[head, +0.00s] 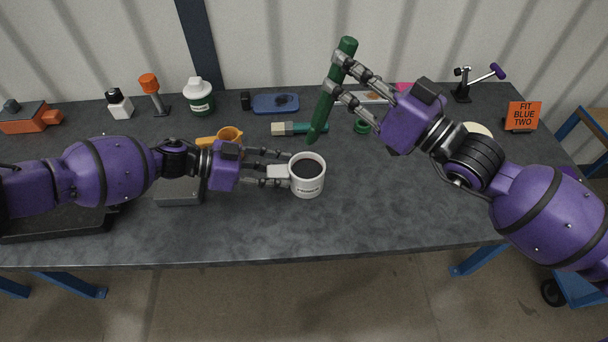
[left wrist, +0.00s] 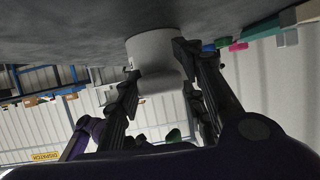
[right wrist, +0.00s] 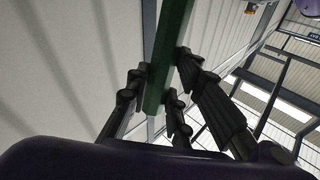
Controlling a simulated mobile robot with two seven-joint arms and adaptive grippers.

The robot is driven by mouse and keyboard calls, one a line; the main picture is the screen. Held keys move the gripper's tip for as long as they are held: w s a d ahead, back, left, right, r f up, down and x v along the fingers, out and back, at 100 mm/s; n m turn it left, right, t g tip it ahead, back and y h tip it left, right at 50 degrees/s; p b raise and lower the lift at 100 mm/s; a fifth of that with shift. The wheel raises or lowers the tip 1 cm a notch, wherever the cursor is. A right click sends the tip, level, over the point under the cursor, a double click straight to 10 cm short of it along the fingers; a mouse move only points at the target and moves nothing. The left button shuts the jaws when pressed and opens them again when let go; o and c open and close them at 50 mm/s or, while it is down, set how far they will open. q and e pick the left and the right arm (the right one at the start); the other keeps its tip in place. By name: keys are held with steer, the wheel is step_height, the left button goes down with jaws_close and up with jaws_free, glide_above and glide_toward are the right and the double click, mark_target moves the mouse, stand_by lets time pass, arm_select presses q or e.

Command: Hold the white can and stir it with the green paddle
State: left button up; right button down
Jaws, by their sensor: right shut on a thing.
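The white can (head: 308,185) stands upright on the table, full of dark liquid, with a block-like handle on its left side. My left gripper (head: 287,168) is open, with its fingers on either side of the handle; the left wrist view shows the can (left wrist: 155,50) between the fingers (left wrist: 160,62). My right gripper (head: 335,72) is shut on the green paddle (head: 322,112) and holds it up, tilted, its lower end beyond the can's rim and apart from it. The right wrist view shows the paddle (right wrist: 168,50) between the fingers (right wrist: 163,90).
A green ring (head: 362,126) is near the paddle. A grey box (head: 180,192) is under my left arm. An orange sign (head: 524,115) stands right. The table's front is clear.

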arm_select(q)
steer(key=o, duration=0.4)
steer(key=shift+r, duration=0.1)
steer(key=v, duration=1.2)
